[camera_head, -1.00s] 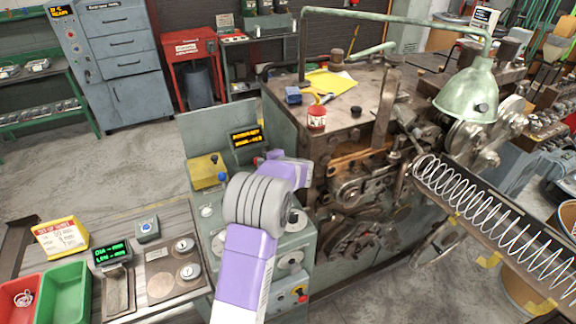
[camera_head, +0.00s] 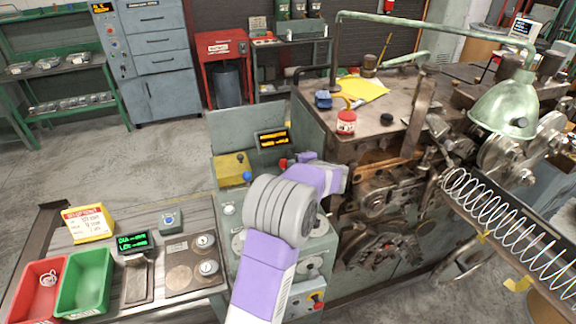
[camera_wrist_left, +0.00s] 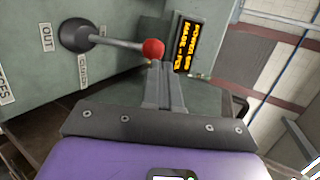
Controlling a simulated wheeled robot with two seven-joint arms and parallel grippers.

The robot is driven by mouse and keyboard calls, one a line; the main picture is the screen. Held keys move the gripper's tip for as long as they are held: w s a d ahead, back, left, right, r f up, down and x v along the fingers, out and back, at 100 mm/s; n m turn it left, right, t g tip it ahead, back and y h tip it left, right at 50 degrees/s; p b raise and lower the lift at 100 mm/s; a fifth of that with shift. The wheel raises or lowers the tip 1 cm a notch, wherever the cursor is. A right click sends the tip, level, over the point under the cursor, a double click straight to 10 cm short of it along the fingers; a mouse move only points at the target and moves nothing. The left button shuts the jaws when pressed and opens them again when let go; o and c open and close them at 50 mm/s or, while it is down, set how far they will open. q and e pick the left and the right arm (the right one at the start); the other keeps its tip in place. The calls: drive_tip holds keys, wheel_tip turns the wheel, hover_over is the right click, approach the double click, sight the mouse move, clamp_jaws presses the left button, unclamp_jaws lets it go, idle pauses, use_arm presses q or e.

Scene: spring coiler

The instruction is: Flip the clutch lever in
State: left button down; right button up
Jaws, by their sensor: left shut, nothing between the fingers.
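The clutch lever shows in the left wrist view as a metal rod with a red ball knob (camera_wrist_left: 152,49), running from a dark round pivot at left. A label reading OUT is beside the pivot; another label below it is hard to read. My left gripper (camera_wrist_left: 162,70) is shut and empty, its fingertips just below the red knob; I cannot tell if they touch. In the head view, a red knob (camera_head: 284,163) shows at the panel behind my purple left hand (camera_head: 325,178), and the fingertips are hard to make out. My right gripper is not in view.
An orange-lettered display (camera_head: 272,138) stands behind the lever. A yellow box with a blue button (camera_head: 234,168) is to its left. The coiler (camera_head: 385,200) is close on the right, with a long spring (camera_head: 500,215) on its chute.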

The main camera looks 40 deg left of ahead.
use_arm(q)
drive_tip(key=v, duration=1)
drive_tip(key=shift+r, duration=0.5)
